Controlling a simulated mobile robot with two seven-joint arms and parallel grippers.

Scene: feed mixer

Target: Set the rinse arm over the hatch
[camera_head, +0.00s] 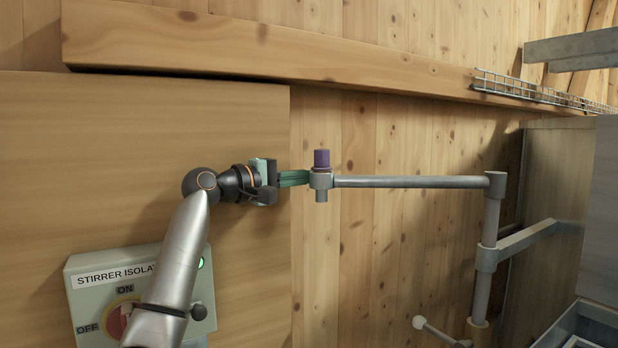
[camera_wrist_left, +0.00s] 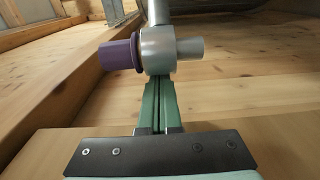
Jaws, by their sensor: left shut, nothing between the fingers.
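The rinse arm (camera_head: 410,182) is a grey horizontal tube. It runs from a vertical post (camera_head: 490,225) at the right to a grey end piece (camera_head: 320,181) with a purple cap (camera_head: 321,158) on top. My left gripper (camera_head: 306,178) is shut, with its green fingertips at the left side of the end piece. In the left wrist view the shut fingers (camera_wrist_left: 160,84) point at the grey end piece (camera_wrist_left: 160,50), with the purple cap (camera_wrist_left: 118,55) to its left. Whether the tips touch it I cannot tell. I cannot make out the hatch clearly. My right gripper is not in view.
A stirrer isolator box (camera_head: 95,285) with a red knob and a green light is at lower left, partly behind my left arm. A grey metal bin edge (camera_head: 590,315) is at lower right. A wooden beam (camera_head: 260,45) crosses the top.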

